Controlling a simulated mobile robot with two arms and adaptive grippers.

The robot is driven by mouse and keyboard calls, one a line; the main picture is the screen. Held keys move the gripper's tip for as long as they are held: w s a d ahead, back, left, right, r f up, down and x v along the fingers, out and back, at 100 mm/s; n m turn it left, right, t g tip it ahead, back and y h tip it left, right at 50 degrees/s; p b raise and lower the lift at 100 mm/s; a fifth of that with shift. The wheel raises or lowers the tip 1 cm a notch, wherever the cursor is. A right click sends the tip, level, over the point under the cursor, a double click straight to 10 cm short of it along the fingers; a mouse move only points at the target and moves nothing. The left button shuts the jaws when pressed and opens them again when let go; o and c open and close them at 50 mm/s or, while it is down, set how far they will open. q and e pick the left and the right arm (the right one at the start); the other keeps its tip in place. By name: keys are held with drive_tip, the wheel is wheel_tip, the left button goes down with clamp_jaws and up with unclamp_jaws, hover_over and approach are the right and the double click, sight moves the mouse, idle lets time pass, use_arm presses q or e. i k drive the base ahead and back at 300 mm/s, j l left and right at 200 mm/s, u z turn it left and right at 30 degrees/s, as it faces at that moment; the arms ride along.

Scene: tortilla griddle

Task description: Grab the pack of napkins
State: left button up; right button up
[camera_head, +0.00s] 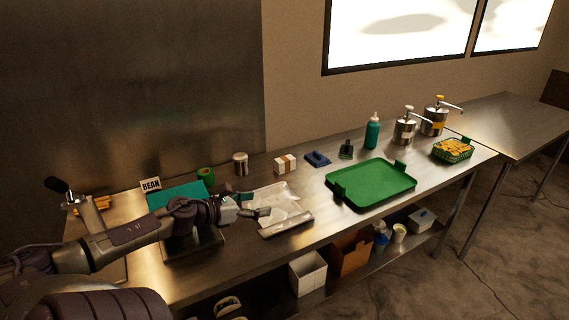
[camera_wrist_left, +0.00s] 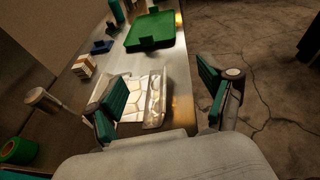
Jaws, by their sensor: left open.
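The pack of napkins (camera_head: 285,164), a small white block with a brown band, sits on the steel counter near the wall. It also shows in the wrist view as a banded block (camera_wrist_left: 83,66), left of my fingers. My left gripper (camera_head: 262,212) is open and empty over the counter, in front of the pack and to its left, apart from it. In the wrist view its green-padded fingers (camera_wrist_left: 160,95) are spread wide. My right gripper is not in view.
A shiny, crumpled-looking clear tray (camera_head: 277,199) lies beside my left gripper. A blue item (camera_head: 317,158) and a green tray (camera_head: 372,201) are right of the pack. A metal can (camera_head: 240,164) and green tape roll (camera_head: 205,174) are left. The counter (camera_head: 262,178) is bare just before the pack.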

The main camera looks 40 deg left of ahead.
sight(283, 165)
drive_tip(key=i+j, duration=0.25)
drive_tip(key=j, duration=0.15)
drive_tip(key=i+j, duration=0.2)
drive_tip(key=j, duration=0.2)
drive_tip(key=i+j, duration=0.25)
drive_tip(key=j, duration=0.15)
drive_tip(key=i+j, duration=0.25)
drive_tip(key=j, duration=0.15)
